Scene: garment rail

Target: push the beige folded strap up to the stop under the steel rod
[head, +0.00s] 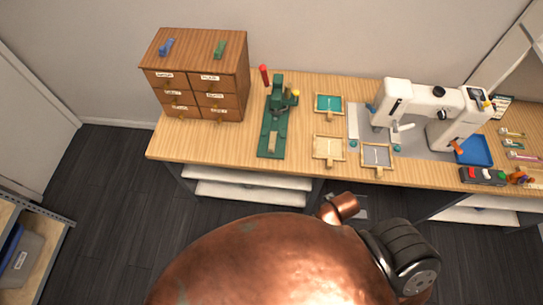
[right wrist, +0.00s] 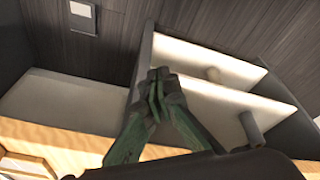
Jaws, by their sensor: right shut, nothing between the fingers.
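The beige folded strap (head: 272,142) lies on the front part of the green press (head: 265,151), lengthwise along its base. The press stands on the wooden table and has a red-tipped lever and a yellow knob at its back. The steel rod and the stop are too small to make out. My right gripper (right wrist: 158,82) shows in the right wrist view, with dark green fingers shut and empty. White shelves and the dark floor lie beyond it, and the strap is not in that view. My left gripper is not in view.
A wooden drawer cabinet (head: 195,75) stands left of the press. Small framed trays (head: 328,149) lie to its right, then a white sewing machine (head: 430,105) and a blue tray (head: 474,151). Bare table lies left of the press. White shelves (head: 250,195) sit below the tabletop.

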